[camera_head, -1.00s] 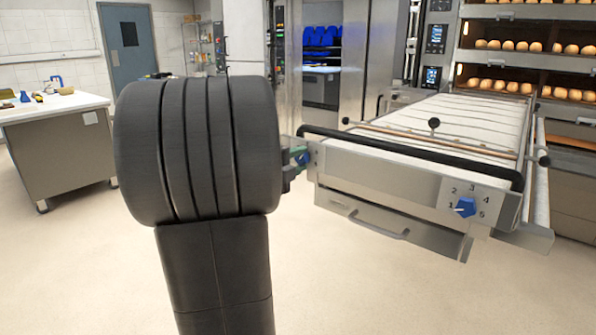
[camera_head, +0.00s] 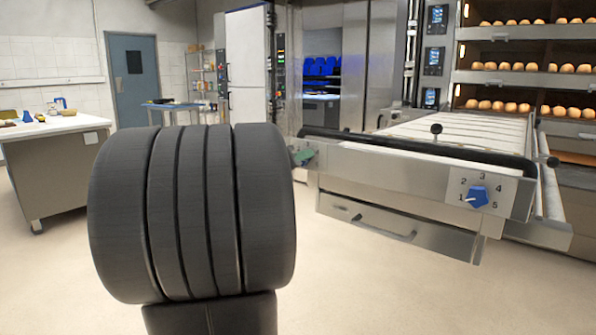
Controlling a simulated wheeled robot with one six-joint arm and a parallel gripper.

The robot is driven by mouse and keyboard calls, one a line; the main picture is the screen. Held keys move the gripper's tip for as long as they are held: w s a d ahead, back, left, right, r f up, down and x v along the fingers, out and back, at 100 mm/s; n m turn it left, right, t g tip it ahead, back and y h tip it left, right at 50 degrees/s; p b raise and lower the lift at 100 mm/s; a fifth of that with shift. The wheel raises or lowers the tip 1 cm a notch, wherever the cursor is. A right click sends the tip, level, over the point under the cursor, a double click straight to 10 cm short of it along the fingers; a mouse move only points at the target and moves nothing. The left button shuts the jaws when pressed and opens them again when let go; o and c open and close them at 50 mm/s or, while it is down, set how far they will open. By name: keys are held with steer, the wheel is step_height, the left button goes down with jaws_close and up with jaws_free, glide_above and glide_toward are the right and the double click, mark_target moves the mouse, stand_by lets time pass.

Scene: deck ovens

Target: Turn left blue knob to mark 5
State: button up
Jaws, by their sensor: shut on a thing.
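My gripper (camera_head: 303,157) is mostly hidden behind my dark arm link. Only a green and grey part of it shows, at the left end of the loader's steel front panel (camera_head: 390,170). It is shut there on the left blue knob, which the gripper and arm hide. The knob's pointer and marks cannot be read. A second blue knob (camera_head: 479,197) is in plain view at the right end of the panel, on a plate with marks 1 to 5. Its white pointer is toward mark 1.
A black bar (camera_head: 420,147) runs along the panel's top edge, and a drawer with a handle (camera_head: 385,229) sits below. Bread shelves (camera_head: 520,66) stand at the back right. A white-topped table (camera_head: 50,128) is at the left. The floor in front is clear.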

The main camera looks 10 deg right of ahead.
steer(key=m+b, duration=0.4)
steer(key=m, duration=0.1)
steer(key=shift+f+m, duration=0.1)
steer(key=shift+m, duration=0.2)
stand_by(0.5)
steer(key=o, duration=1)
steer(key=p+v, duration=0.2)
steer(key=v, duration=1.2)
steer(key=shift+d, duration=0.1)
steer(key=b+x, duration=0.2)
steer(key=x, duration=1.1)
steer(key=shift+w+d, duration=0.3)
